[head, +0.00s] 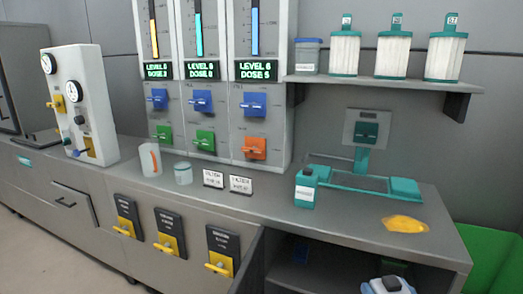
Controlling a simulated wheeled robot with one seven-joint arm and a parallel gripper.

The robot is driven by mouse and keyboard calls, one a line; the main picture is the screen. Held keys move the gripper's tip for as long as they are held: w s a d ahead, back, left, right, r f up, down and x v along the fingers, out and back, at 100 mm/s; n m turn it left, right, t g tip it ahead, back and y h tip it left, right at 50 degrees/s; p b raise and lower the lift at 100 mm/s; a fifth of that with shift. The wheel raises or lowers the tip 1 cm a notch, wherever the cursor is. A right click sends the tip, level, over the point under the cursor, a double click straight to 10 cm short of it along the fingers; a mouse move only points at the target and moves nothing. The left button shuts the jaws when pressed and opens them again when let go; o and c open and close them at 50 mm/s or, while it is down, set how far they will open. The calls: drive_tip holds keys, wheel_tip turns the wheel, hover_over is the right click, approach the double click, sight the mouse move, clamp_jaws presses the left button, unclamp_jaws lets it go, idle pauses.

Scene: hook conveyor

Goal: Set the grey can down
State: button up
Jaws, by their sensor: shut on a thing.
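I cannot make out a grey can for certain in the head view. A small grey-teal lidded jar (183,173) stands upright on the grey counter (270,207), left of two small label cards (227,181). My gripper and its fingertips do not show. A white, dark and blue part at the bottom edge, right of centre, is cut off, and I cannot tell what it is.
A clear beaker (150,159) stands left of the jar. A teal bottle (305,187) stands near a teal-ended tray (362,180). A yellow spill (405,224) lies at the right. The cabinet below has an open door (250,268). Dispensers (205,80) line the back.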

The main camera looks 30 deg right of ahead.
drive_tip(key=w+a+f+n+y, duration=0.2)
drive_tip(key=w+a+f+y, duration=0.1)
drive_tip(key=a+f, duration=0.4)
drive_tip(key=w+a+f+n+t+y+p, duration=0.1)
drive_tip(key=a+f, duration=0.6)
drive_tip(key=a, duration=0.7)
drive_tip(key=w+n+y, duration=0.1)
drive_tip(key=w+y, duration=0.1)
drive_tip(key=w, duration=0.1)
drive_tip(key=shift+w+a+y, duration=0.2)
drive_tip(key=shift+y, duration=0.2)
